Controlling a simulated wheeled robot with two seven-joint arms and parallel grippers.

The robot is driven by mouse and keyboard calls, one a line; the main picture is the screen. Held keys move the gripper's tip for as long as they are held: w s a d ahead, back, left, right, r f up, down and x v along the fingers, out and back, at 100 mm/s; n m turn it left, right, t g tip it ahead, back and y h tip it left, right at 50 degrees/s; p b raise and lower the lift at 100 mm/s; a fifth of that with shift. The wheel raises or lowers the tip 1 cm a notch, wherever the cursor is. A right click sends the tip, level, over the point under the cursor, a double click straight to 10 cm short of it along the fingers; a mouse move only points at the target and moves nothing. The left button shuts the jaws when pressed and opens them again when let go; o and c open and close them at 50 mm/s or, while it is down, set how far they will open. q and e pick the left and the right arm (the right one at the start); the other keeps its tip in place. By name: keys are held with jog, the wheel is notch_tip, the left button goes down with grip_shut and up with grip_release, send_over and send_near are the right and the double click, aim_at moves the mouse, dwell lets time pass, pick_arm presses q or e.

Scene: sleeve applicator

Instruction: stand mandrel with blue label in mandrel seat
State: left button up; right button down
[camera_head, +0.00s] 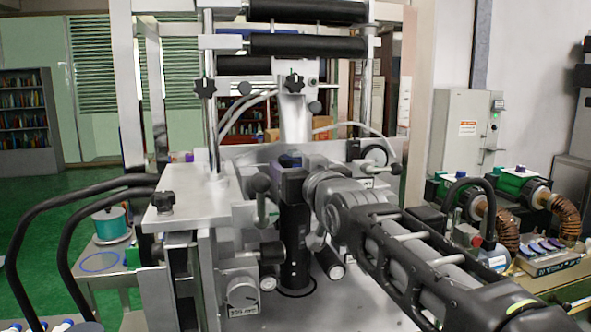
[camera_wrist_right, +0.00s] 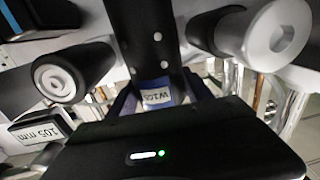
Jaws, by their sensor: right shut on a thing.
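The mandrel is a black cylinder (camera_head: 295,245) standing upright, or close to it, in the middle of the machine in the head view. In the right wrist view the black mandrel (camera_wrist_right: 143,38) shows a white and blue label (camera_wrist_right: 157,92) reading W105. My right gripper (camera_head: 297,180) reaches in from the right and is shut on the mandrel near its upper part. A dark ring on the plate, seemingly the mandrel seat (camera_head: 297,293), lies at the mandrel's foot; I cannot tell whether the foot is fully seated. My left gripper is not in view.
Rollers with pale ends (camera_head: 329,262) stand close beside the mandrel. A metal bracket (camera_head: 190,200) with black knobs is to the left. A 105 mm tag (camera_wrist_right: 40,127) shows in the wrist view. A side table (camera_head: 105,262) holds a teal spool (camera_head: 111,223).

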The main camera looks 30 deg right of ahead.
jog(key=shift+f+b, duration=0.1)
jog(key=shift+b, duration=0.3)
dwell(0.8)
jog(key=c, duration=0.6)
grip_release()
jog(key=shift+o, duration=1.2)
jog(key=shift+f, duration=0.1)
jog(key=shift+f, duration=0.1)
jog(key=shift+s, duration=0.1)
jog(key=b+v, duration=0.3)
jog(key=v, duration=0.4)
jog(key=shift+s, duration=0.35)
